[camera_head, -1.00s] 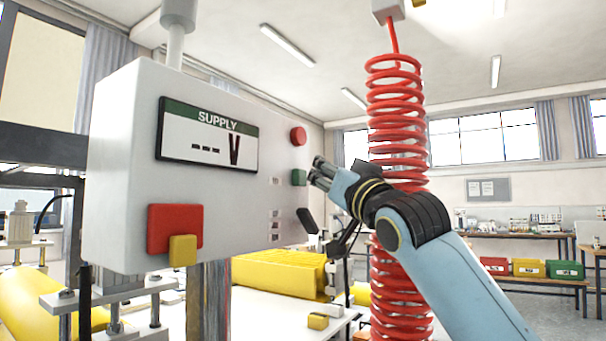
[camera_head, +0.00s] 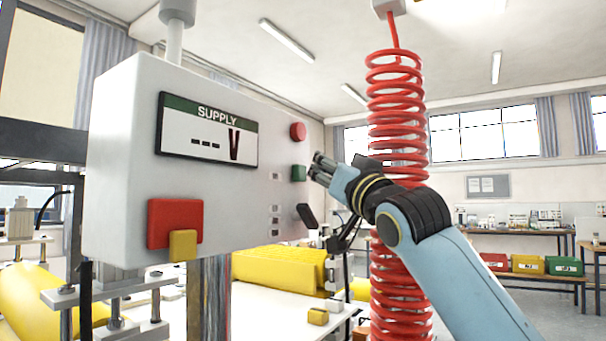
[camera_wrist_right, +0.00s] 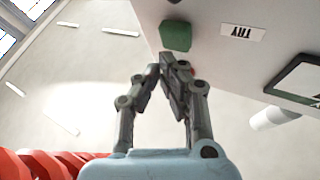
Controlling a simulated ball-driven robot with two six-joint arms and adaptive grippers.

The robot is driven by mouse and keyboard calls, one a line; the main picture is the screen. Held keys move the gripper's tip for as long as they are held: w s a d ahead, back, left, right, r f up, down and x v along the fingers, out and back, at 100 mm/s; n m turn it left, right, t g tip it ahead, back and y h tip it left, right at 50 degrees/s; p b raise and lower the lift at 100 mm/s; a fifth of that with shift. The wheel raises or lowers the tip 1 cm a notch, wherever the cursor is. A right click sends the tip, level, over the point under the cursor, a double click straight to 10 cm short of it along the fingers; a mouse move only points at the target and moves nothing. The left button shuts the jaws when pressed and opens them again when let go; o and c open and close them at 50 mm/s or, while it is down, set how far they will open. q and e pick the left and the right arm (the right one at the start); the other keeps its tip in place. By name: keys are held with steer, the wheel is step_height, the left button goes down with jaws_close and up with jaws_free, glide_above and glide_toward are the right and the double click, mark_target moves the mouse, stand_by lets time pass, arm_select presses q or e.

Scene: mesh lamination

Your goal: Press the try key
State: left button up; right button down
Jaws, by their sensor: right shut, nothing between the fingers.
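In the right wrist view the green key (camera_wrist_right: 176,36) sits beside a label (camera_wrist_right: 241,32) reading TRY. My right gripper (camera_head: 318,166) is shut and empty, with its fingertips just right of the key. In the right wrist view the shut fingertips (camera_wrist_right: 166,66) are close below the key, with a small gap seeming to remain; contact cannot be made out. My left gripper is not in view.
The box has a red round button (camera_head: 298,131) above the key and a black lever (camera_head: 306,215) below. Its SUPPLY display (camera_head: 208,133) shows dashes and V. A red coiled hose (camera_head: 396,100) hangs behind my right arm.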

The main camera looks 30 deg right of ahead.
stand_by(0.3)
steer(key=shift+w+a+p, duration=0.25)
steer(key=shift+w+p, duration=0.05)
steer(key=shift+w, duration=0.05)
steer(key=shift+w+a, duration=0.25)
steer(key=shift+w, duration=0.25)
stand_by(0.8)
steer(key=shift+s+d, duration=0.1)
steer(key=shift+s, duration=0.05)
stand_by(0.3)
steer(key=shift+s+d, duration=0.4)
steer(key=shift+s, duration=0.3)
